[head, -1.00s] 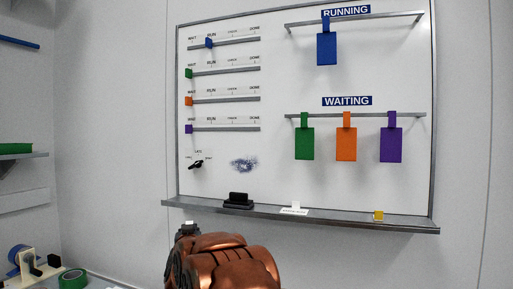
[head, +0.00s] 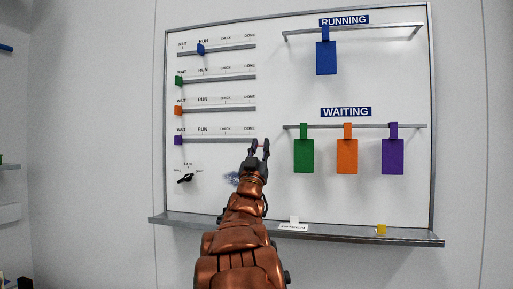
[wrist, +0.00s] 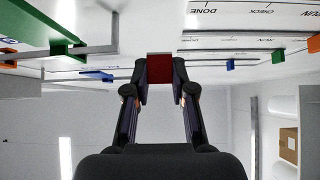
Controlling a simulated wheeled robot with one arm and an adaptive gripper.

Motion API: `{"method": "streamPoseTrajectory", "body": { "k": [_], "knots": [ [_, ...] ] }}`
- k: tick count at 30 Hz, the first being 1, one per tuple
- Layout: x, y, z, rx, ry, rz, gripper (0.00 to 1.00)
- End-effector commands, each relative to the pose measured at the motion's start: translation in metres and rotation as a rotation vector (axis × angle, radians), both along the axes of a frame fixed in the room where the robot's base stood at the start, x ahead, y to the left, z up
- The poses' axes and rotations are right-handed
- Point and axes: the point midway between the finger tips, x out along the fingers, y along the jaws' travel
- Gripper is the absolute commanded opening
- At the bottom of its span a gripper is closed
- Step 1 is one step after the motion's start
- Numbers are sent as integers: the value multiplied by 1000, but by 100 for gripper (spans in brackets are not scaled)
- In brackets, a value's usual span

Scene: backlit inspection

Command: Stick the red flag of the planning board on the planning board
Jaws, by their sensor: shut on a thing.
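The white planning board (head: 285,80) fills most of the head view. It carries sliders on rails at the left and hanging tags at the right. My gripper (head: 260,147) is raised in front of the board, near the right end of the lowest slider rail. In the wrist view my gripper (wrist: 159,82) is shut on the red flag (wrist: 159,68), a small dark red block between its fingertips. I cannot tell whether the flag touches the board. The flag is hardly visible in the head view.
Green (head: 303,156), orange (head: 347,156) and purple (head: 392,156) tags hang from the waiting rail, right of my gripper. A blue tag (head: 326,58) hangs above. My arm covers part of a dark smudge (head: 231,178).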

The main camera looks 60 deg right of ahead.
Motion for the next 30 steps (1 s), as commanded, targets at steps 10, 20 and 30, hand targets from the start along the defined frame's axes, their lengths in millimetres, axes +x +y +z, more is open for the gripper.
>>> {"method": "streamPoseTrajectory", "body": {
  "k": [10, 20, 30],
  "knots": [
    [-1, 1, 2, -4, -1, -1, 14],
    [0, -5, -2, -4, 2, -2, 14],
    [10, -34, -2, -4, 1, -4, 14]
  ]
}}
